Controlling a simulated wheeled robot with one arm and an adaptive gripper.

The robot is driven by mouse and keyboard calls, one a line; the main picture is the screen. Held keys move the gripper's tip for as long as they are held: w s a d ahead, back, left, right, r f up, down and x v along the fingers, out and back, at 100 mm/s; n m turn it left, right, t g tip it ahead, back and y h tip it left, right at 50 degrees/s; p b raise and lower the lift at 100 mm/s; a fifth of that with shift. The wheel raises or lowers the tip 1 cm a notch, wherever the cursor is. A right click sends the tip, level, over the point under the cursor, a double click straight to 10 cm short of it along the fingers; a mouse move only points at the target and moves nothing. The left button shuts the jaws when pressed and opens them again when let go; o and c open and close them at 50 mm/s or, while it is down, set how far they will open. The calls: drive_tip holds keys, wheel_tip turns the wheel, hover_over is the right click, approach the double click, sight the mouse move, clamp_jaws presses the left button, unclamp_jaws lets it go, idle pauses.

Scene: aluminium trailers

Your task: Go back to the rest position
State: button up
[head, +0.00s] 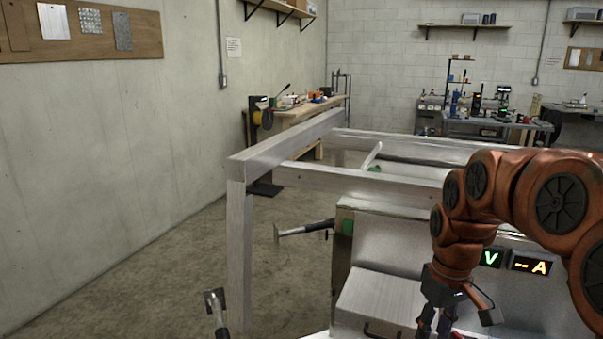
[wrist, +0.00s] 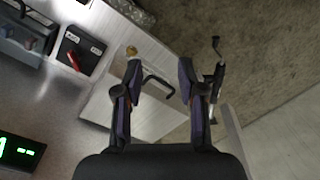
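My gripper (head: 436,324) hangs at the end of my orange arm in the lower right of the head view, pointing down beside the metal cabinet. In the wrist view my gripper (wrist: 165,88) has its two dark fingers spread apart. No object shows held between them. A black handle on the cabinet's pale panel (wrist: 150,112) lies beyond the fingers in that view. The fingertips are cut off by the lower edge of the head view.
An aluminium trailer frame (head: 300,140) stands over the concrete floor. The metal cabinet (head: 385,245) has a lit display (head: 530,264). A wooden workbench (head: 310,108) stands at the back. Two dark-handled tools (head: 305,229) (head: 217,310) stick out at left. Open floor lies along the left wall.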

drive_tip(key=s+a+m+p, duration=0.2)
drive_tip(key=s+a, duration=0.1)
drive_tip(key=s, duration=0.8)
drive_tip(key=s+a+m+g+p, duration=0.1)
drive_tip(key=s+a+p, duration=0.1)
drive_tip(key=s, duration=1)
drive_tip(key=shift+a+m+p, duration=0.3)
drive_tip(key=shift+a+m, duration=0.1)
drive_tip(key=shift+a, duration=0.1)
drive_tip(key=shift+s, duration=0.1)
